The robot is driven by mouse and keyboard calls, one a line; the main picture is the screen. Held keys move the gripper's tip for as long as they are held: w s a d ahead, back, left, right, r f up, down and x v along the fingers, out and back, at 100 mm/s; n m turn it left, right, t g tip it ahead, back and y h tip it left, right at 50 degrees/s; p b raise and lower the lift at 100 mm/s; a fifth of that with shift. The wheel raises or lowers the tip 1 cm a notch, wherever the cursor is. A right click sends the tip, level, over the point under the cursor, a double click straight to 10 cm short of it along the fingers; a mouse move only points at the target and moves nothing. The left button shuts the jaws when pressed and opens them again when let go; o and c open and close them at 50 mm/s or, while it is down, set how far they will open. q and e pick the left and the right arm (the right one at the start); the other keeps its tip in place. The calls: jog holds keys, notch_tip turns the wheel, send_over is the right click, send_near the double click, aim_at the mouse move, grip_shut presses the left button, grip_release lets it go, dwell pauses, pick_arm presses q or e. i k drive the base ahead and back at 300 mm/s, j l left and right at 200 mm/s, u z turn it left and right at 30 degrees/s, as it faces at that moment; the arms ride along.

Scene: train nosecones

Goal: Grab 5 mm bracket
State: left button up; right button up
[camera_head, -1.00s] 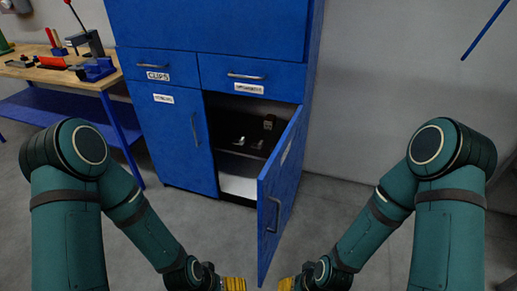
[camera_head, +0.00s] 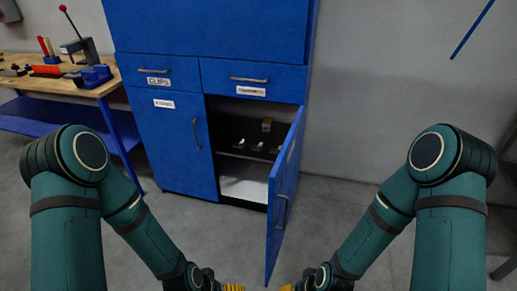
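A blue cabinet (camera_head: 172,148) stands ahead with its lower right door (camera_head: 281,200) swung open towards me. On the dark shelf (camera_head: 236,153) inside sit several small metal pieces (camera_head: 257,146) and a brownish piece (camera_head: 267,125) at the back. They are too small to tell which one is the 5 mm bracket. My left gripper (camera_head: 232,287) and my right gripper (camera_head: 287,288) show only as yellow parts at the bottom edge, well in front of the cabinet. Their fingertips are cut off, so I cannot tell whether they are open.
The open door's edge juts out between the cabinet opening and my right arm. A wooden workbench (camera_head: 98,91) with tools stands at the left. The floor (camera_head: 345,200) to the right of the door is clear.

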aim_at(260, 148)
jog(key=i+l, duration=0.15)
jog(key=l, duration=0.2)
jog(key=i+l+u, duration=0.1)
jog(key=l, duration=0.25)
jog(key=i+l, duration=0.25)
jog(key=l, duration=0.15)
jog(key=i+l, duration=0.15)
jog(key=l, duration=0.2)
jog(key=u, duration=0.05)
